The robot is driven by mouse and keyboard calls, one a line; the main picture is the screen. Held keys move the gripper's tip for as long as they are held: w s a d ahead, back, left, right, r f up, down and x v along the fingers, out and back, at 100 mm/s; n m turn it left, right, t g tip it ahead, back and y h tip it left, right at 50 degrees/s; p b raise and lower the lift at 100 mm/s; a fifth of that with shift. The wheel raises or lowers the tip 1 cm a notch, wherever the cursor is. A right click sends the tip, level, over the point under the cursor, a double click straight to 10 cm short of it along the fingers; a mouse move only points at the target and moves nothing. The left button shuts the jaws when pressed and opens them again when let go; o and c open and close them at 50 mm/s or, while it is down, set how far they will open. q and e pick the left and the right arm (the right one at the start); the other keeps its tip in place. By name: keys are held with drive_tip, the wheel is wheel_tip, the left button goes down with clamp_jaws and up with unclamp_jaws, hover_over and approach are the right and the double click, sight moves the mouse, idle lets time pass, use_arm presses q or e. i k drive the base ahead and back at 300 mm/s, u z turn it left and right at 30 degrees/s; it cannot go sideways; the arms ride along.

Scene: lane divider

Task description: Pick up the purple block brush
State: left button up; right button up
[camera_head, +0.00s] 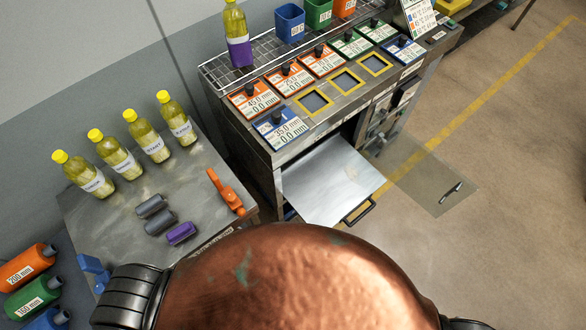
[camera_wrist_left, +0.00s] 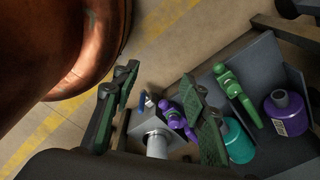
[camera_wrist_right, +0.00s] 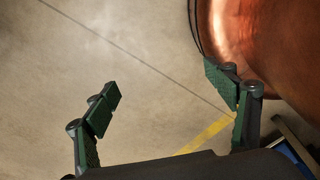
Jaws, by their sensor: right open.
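A small purple block brush (camera_head: 181,233) lies near the front edge of the grey side table (camera_head: 200,185) in the head view. It lies just in front of two grey blocks of similar shape. Neither gripper shows in the head view. My left gripper (camera_wrist_left: 160,75) is open in its wrist view, with nothing held between the fingers. My right gripper (camera_wrist_right: 165,80) is open and empty over bare floor. I cannot make out the block brush in either wrist view.
An orange tool (camera_head: 226,192) lies right of the brush, and several yellow-capped bottles (camera_head: 147,137) stand behind. A metal cabinet with an open flap (camera_head: 330,180) stands to the right. The left wrist view shows a purple tool (camera_wrist_left: 175,115), green tool (camera_wrist_left: 235,92) and purple bottle (camera_wrist_left: 287,115).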

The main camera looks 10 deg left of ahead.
sight(186, 230)
drive_tip(key=u, duration=2.65)
drive_tip(key=k, duration=1.3)
drive_tip(key=u, duration=0.9)
drive_tip(key=i, duration=1.25)
drive_tip(key=z, duration=0.9)
